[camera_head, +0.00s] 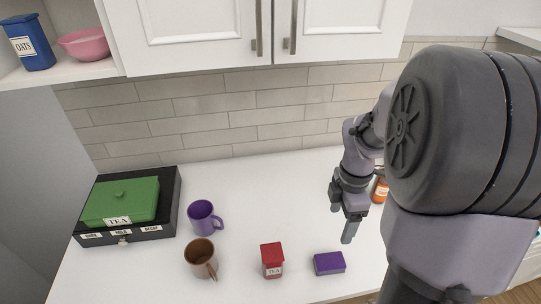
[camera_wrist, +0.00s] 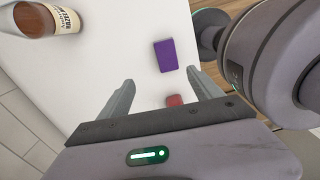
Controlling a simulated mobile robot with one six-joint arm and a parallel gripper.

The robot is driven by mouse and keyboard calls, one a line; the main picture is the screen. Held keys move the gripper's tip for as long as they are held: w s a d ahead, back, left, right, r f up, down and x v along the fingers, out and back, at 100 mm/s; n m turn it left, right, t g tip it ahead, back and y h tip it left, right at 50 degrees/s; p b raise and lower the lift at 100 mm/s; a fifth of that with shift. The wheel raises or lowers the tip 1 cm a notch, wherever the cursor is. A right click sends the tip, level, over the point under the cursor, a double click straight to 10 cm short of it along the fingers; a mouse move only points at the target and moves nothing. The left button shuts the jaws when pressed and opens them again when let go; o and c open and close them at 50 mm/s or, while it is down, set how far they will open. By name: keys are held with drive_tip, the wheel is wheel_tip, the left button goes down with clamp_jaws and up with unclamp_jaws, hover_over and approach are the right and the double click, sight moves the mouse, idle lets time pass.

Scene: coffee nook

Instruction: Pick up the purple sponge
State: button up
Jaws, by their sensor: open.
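The purple sponge (camera_head: 329,263) lies flat on the white counter near its front edge in the head view. It also shows in the wrist view (camera_wrist: 166,56), ahead of the fingers and apart from them. My gripper (camera_head: 346,228) hangs above the counter, a little behind and to the right of the sponge in the head view. In the wrist view its two fingers (camera_wrist: 160,88) are spread wide with nothing held between them. A small part of a red object (camera_wrist: 175,101) shows between the fingers, further off.
A red tea box (camera_head: 272,262) stands left of the sponge. A brown mug (camera_head: 201,259), a purple mug (camera_head: 203,217) and a black tray (camera_head: 170,190) with a green tea box (camera_head: 120,201) are further left. A syrup bottle (camera_wrist: 50,19) shows in the wrist view.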

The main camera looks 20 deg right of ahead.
drive_tip(key=b, duration=0.5)
hover_over(330, 261)
wheel_tip(330, 261, down, 12)
drive_tip(key=shift+r, duration=0.15)
wheel_tip(330, 261, down, 6)
drive_tip(key=b, duration=0.3)
drive_tip(key=shift+d+r, duration=0.1)
drive_tip(key=shift+r, duration=0.1)
drive_tip(key=c, duration=1.4)
